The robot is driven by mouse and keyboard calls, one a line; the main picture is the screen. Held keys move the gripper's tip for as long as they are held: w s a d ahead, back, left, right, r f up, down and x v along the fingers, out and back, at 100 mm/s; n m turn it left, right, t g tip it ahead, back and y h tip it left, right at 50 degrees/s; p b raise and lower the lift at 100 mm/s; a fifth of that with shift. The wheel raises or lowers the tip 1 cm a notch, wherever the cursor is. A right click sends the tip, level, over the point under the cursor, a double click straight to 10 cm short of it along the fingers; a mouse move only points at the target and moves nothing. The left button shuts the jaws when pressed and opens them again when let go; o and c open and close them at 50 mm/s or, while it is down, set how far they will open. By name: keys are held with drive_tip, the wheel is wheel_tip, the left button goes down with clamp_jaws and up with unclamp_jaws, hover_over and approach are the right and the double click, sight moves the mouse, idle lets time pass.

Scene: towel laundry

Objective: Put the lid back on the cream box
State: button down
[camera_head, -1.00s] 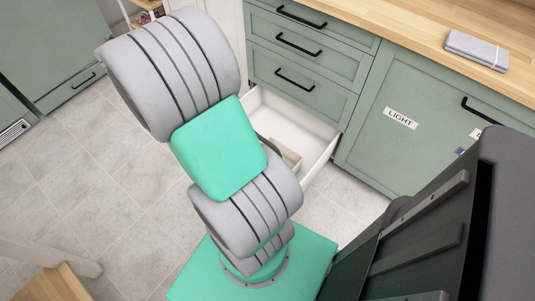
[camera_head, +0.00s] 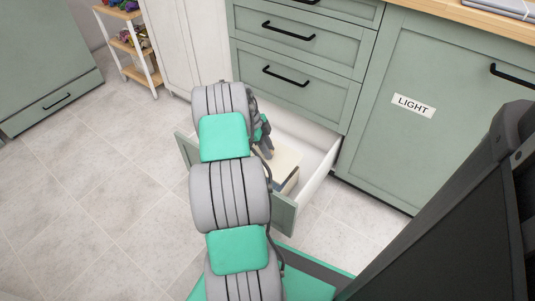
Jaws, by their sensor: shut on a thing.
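The cream box (camera_head: 292,183) sits in the open bottom drawer (camera_head: 318,165), partly hidden behind my arm. A flat cream lid (camera_head: 287,160) shows over the box, and a dark bluish gap shows below its near edge. I cannot tell whether the lid touches the box's rim. My gripper (camera_head: 266,151) is inside the drawer at the lid's left side, shut on the lid. The fingertips are small and partly hidden by my arm.
The drawer's green front (camera_head: 284,214) stands out from the cabinet over the tiled floor. A cupboard marked LIGHT (camera_head: 405,120) is to the right. A shelf rack (camera_head: 131,45) stands at the back left.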

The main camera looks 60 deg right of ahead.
wheel_tip(320, 180, down, 6)
drive_tip(key=b, duration=0.4)
drive_tip(key=shift+w, duration=0.15)
idle(0.7)
drive_tip(key=shift+f+b, duration=0.2)
drive_tip(key=shift+b, duration=0.25)
idle(1.1)
idle(0.3)
drive_tip(key=c, duration=1.1)
unclamp_jaws()
drive_tip(key=shift+o, duration=0.5)
drive_tip(key=o, duration=0.4)
drive_tip(key=shift+c, duration=0.2)
drive_tip(key=shift+r, duration=0.1)
